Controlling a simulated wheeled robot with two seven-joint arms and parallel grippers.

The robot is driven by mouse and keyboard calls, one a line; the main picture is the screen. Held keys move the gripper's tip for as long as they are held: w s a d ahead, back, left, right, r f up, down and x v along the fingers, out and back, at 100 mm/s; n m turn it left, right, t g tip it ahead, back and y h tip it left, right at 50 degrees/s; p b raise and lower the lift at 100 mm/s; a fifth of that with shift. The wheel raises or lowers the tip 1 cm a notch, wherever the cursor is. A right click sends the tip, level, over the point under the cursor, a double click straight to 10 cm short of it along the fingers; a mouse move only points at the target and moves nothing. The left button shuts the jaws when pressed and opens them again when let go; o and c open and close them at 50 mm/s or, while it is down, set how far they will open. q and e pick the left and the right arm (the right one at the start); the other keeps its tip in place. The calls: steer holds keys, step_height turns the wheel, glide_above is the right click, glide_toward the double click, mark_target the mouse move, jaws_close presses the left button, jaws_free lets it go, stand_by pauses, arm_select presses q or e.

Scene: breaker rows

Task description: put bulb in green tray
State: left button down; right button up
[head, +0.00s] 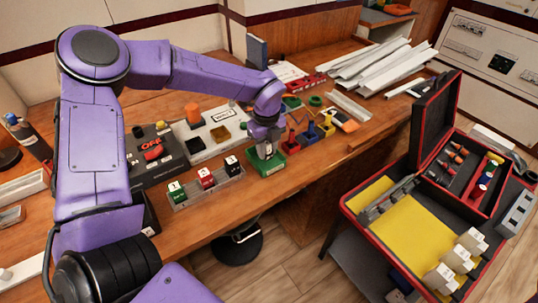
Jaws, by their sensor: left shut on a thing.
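The green tray (270,168) is a small open box near the front edge of the wooden bench, in the middle of the head view. My left gripper (267,148) points down right over it, with its fingertips at or just above the tray's opening. The gripper is shut on a small pale thing, which looks like the bulb; the fingers hide most of it. I cannot tell whether it touches the tray floor. My right gripper is not in view.
A rail with green, red and black breakers (205,180) stands just left of the tray. Red, blue and yellow bins (308,136) stand to its right. A black OFF box (155,154) is farther left. An open red-edged toolbox (405,240) is at right.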

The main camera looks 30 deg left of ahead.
mark_target(269, 156)
arm_select(q)
steer(key=f, duration=0.1)
steer(key=w+f, duration=0.1)
steer(key=f, duration=0.1)
steer(key=shift+f, duration=0.6)
steer(key=shift+f, duration=0.2)
steer(key=c, duration=0.9)
jaws_free()
steer(key=shift+o, duration=0.2)
steer(key=shift+r, duration=0.1)
step_height(269, 156, up, 12)
steer(key=shift+r, duration=0.2)
